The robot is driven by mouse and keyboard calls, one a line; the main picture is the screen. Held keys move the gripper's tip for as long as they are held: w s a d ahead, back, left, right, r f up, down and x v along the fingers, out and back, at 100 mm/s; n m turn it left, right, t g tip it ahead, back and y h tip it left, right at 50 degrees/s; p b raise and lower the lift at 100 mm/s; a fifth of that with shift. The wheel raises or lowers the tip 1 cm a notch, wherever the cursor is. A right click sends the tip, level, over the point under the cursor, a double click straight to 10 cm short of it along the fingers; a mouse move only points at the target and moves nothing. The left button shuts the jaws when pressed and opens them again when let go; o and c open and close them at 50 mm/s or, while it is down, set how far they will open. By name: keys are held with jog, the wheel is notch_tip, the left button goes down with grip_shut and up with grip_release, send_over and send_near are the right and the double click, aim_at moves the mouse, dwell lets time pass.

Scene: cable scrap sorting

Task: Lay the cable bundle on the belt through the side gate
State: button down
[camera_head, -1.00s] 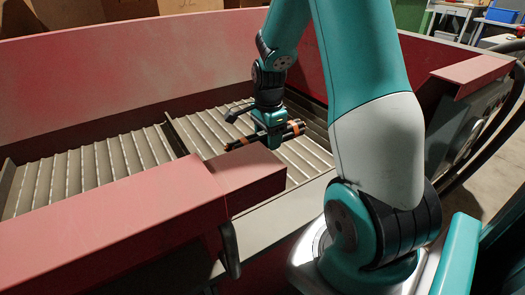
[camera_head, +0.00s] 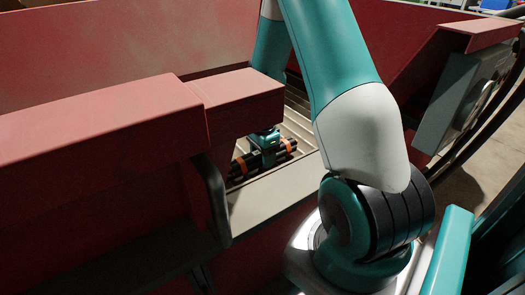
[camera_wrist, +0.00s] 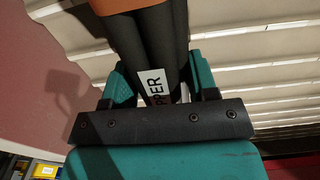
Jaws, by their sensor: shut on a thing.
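The cable bundle (camera_head: 283,151) is a set of black cables with orange bands. My gripper (camera_head: 264,140) is shut on it from above. In the wrist view the bundle (camera_wrist: 150,42) lies between the two teal fingers (camera_wrist: 160,85), with a white label partly reading "PPER". The bundle shows through the side gate, a gap in the red wall, low over the ribbed belt (camera_head: 299,122). I cannot tell whether it touches the belt. The belt (camera_wrist: 235,65) also shows in the wrist view. The bundle's left end is partly hidden by the gate post.
A red wall with a thick top rail (camera_head: 100,125) stands left of the gate, with a black curved handle (camera_head: 216,200) on it. A pale sill (camera_head: 270,198) runs along the gate. A red hood with a grey panel (camera_head: 460,95) stands at right. The far red wall (camera_head: 120,45) closes the back.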

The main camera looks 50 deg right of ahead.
jog(key=shift+f, duration=0.6)
jog(key=shift+r, duration=0.1)
jog(key=shift+c, duration=2)
grip_release()
jog(key=shift+f, duration=0.2)
notch_tip(320, 180, up, 12)
jog(key=p, duration=0.6)
jog(key=shift+r+p, duration=0.15)
jog(key=shift+p, duration=0.25)
